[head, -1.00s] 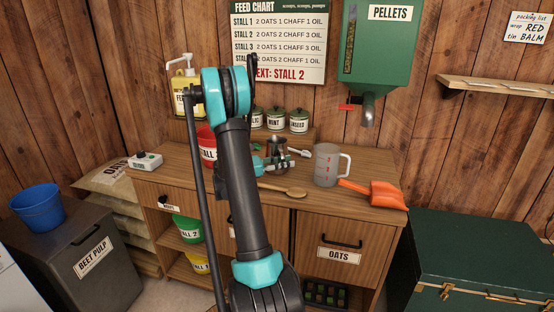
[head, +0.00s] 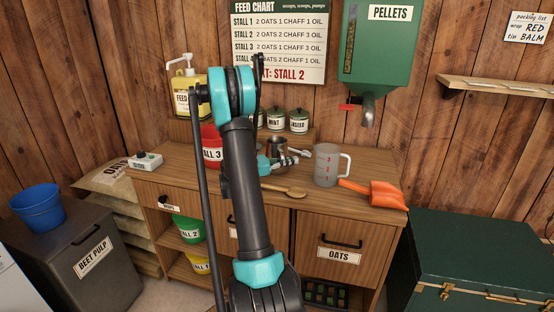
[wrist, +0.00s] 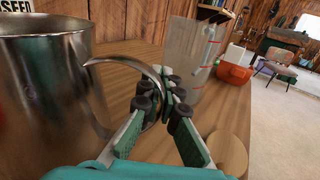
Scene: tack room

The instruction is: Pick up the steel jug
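The steel jug (wrist: 50,70) is large at the left of the wrist view, upright, its curved handle reaching right. In the head view the jug (head: 276,146) stands on the wooden cabinet top, partly hidden by my arm. My gripper (wrist: 169,88) is at the handle side, its fingertips close together with the handle between them. It looks shut on the handle. In the head view my gripper (head: 287,160) is small and partly hidden beside the jug.
A clear measuring jug (head: 327,165) stands close to the right of my gripper, with an orange scoop (head: 380,193) beyond it. A wooden spoon (head: 285,190) lies in front. A red tub (head: 210,148) is to the left.

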